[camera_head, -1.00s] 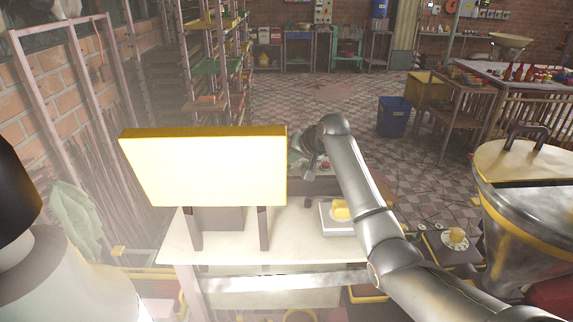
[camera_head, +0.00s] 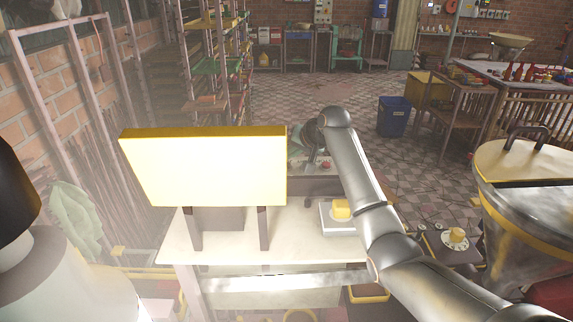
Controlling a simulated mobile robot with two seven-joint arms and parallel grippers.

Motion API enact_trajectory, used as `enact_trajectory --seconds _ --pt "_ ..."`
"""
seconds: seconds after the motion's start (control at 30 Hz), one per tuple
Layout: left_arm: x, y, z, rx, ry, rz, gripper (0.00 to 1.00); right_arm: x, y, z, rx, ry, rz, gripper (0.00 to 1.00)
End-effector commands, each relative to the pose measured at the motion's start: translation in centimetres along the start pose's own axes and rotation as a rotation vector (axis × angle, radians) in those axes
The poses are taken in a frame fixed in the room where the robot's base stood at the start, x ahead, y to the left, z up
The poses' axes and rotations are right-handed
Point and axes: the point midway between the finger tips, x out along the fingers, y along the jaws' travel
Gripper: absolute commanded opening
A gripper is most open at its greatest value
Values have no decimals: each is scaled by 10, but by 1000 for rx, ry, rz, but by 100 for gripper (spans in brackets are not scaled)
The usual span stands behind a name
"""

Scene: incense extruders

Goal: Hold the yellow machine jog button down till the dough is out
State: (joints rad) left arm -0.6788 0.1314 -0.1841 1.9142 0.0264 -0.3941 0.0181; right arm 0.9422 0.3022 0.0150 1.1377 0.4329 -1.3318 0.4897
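A machine with a large bright yellow panel (camera_head: 203,168) stands on a pale table (camera_head: 235,246) ahead of me. My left gripper is not in view.
A metal hopper with a yellow rim (camera_head: 490,165) stands close at the right. Tall racks (camera_head: 210,60) stand behind the machine. The checkered floor beyond is mostly clear.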

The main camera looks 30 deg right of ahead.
Motion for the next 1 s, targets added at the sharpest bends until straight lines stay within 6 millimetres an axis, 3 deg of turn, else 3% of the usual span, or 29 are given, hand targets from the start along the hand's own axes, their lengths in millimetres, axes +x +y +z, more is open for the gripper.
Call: enact_trajectory --seconds 0.37,1.0 --pt "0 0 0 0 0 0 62 -3 -2 -2 0 2 -1 0" --pt "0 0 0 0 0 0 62 -36 -26 -27 1 1 0 0"
